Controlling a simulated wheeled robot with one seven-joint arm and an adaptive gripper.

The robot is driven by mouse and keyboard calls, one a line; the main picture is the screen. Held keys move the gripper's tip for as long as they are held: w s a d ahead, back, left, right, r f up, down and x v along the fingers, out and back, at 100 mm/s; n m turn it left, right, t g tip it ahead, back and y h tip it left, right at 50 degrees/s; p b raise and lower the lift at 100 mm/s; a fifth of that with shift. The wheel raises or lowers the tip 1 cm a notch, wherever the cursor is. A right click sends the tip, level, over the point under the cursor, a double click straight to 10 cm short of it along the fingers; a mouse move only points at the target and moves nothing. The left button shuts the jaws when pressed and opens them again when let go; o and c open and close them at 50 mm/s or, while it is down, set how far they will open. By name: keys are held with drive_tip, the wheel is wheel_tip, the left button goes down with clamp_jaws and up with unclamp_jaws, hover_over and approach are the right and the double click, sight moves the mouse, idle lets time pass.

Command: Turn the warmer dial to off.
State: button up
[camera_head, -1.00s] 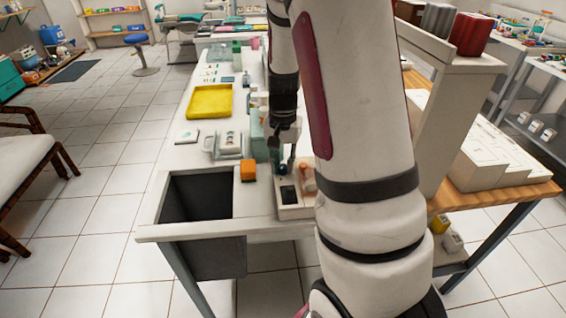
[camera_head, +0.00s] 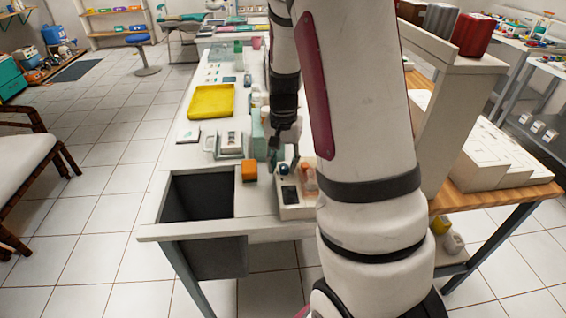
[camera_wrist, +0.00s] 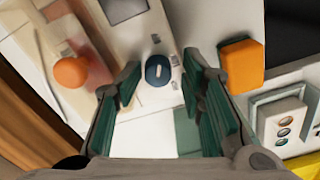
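The warmer (camera_head: 291,208) is a pale box with a dark screen, near the front edge of the white counter. Its dial (camera_wrist: 158,70) is a round dark blue knob with a short white mark, seen from above in the wrist view. Small pale labels sit around the dial, too small to read. My gripper (camera_wrist: 165,85) is open, with one green-padded finger on each side of the dial. Gaps show between both fingers and the dial. In the head view my gripper (camera_head: 283,158) points down over the back of the warmer, and the dial is hard to make out there.
An orange block (camera_head: 249,170) stands left of the warmer, close to my right finger in the wrist view (camera_wrist: 242,66). An orange-capped bottle (camera_wrist: 71,72) lies on the other side. A dark open bin (camera_head: 200,197) and a yellow tray (camera_head: 211,101) are further left.

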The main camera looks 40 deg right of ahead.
sight(283, 166)
wheel_tip(283, 166, up, 7)
drive_tip(key=shift+r, duration=0.5)
idle(0.5)
drive_tip(key=shift+a+r, duration=0.1)
drive_tip(key=shift+r, duration=0.05)
drive_tip(key=s+a+r+n+t+p, duration=0.25)
drive_tip(key=s+a+r+n, duration=0.25)
drive_tip(key=s+a+r, duration=0.5)
drive_tip(key=s+a+r+n+t+p, duration=0.1)
drive_tip(key=s+a+r+n+p, duration=0.1)
drive_tip(key=s, duration=0.4)
drive_tip(key=s+a+r+n+p, duration=0.2)
drive_tip(key=s+a+r+n, duration=0.2)
drive_tip(key=s+a+r, duration=0.2)
drive_tip(key=shift+s+a+r+t, duration=0.15)
drive_tip(key=shift+s+a+t, duration=0.15)
drive_tip(key=shift+a, duration=0.3)
